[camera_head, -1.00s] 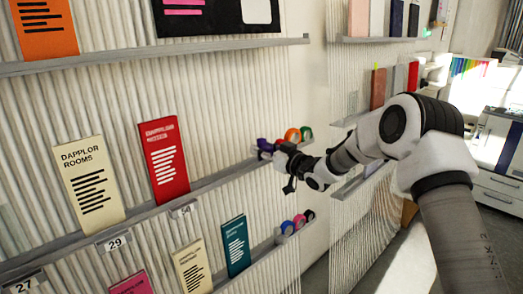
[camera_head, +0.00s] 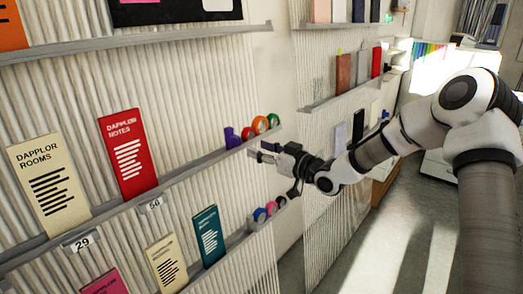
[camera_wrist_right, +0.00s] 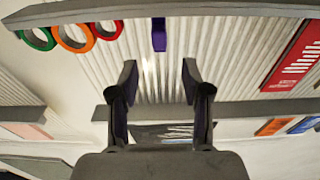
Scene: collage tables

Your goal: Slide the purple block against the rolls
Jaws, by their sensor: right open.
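In the right wrist view, which looks upside down, the block (camera_wrist_right: 159,37) is centred beyond my fingers. My right gripper (camera_head: 257,151) is open and empty, just in front of the ledge and apart from the block. It also shows in the wrist view (camera_wrist_right: 159,78). My left gripper is not in view.
The red booklet (camera_head: 128,155) leans on the same ledge (camera_head: 185,178), left of the block. A lower ledge (camera_head: 230,247) holds more rolls (camera_head: 265,212) and a teal booklet (camera_head: 209,237). Another shelf panel stands to the right. Floor space is open at the lower right.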

